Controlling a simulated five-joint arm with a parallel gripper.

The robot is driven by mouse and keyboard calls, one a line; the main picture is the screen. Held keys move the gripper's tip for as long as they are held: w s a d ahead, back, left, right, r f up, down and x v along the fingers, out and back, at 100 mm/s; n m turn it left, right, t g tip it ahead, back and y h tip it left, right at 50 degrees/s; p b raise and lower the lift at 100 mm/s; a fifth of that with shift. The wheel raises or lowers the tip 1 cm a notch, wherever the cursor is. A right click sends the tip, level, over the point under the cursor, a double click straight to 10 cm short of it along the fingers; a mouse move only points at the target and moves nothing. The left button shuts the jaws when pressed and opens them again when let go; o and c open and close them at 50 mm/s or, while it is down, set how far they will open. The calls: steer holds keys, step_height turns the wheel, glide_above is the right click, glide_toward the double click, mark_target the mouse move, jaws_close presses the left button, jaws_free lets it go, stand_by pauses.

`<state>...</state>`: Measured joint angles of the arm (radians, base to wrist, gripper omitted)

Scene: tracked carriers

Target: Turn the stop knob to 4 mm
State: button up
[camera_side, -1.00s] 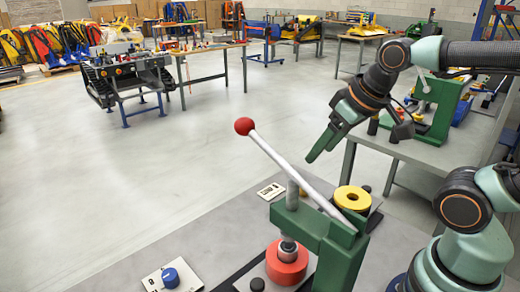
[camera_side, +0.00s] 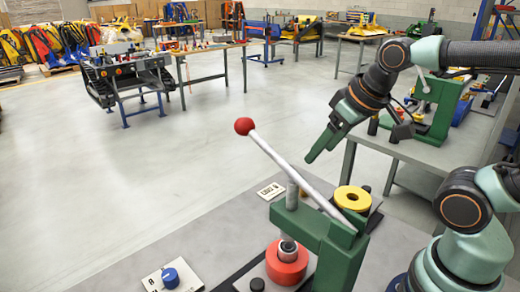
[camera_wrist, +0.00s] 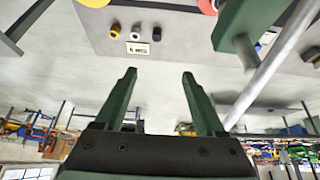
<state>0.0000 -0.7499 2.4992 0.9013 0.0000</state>
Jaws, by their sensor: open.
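A blue knob (camera_side: 171,277) stands on a white plate (camera_side: 153,283) at the bench's near left in the side view. The plate carries dark marks too small to read, so I cannot tell the knob's setting. I do not make out the blue knob in the wrist view. My gripper (camera_side: 317,149) is open and empty, high above the bench and behind the press lever, well apart from the knob. Its two green fingers also show spread in the wrist view (camera_wrist: 160,75), with nothing between them.
A green press (camera_side: 340,245) with a long grey lever (camera_side: 290,166) and red ball (camera_side: 244,126) stands between my gripper and the knob. A red ring (camera_side: 287,267) sits under it, a yellow ring (camera_side: 352,198) behind. A small marked plate (camera_wrist: 138,48) lies near small knobs.

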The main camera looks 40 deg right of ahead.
step_height(320, 180, up, 6)
steer(key=f, duration=0.1)
steer(key=w+a+r+n+g, duration=0.1)
steer(key=w+a+n, duration=0.1)
steer(key=w+a, duration=0.1)
steer(key=w+a+r+n, duration=0.2)
steer(key=w+a+n, duration=0.1)
steer(key=a, duration=0.1)
steer(key=w+a+r+n+g, duration=0.1)
steer(key=w+a+r+n, duration=0.1)
steer(key=a+n, duration=0.1)
steer(key=shift+w+a+r+g+y, duration=0.2)
steer(key=shift+w+r+g+y, duration=0.1)
steer(key=shift+w+y, duration=0.1)
steer(key=w+a+f+n+g, duration=0.15)
steer(key=w+a+n, duration=0.25)
steer(key=a+n, duration=0.5)
steer(key=n+g, duration=0.2)
steer(key=n, duration=0.1)
glide_above(169, 275)
step_height(169, 275, down, 4)
steer(key=f, duration=0.1)
steer(key=shift+t+h, duration=0.25)
steer(key=shift+h, duration=0.15)
step_height(169, 275, down, 27)
steer(key=shift+f, duration=0.15)
jaws_close()
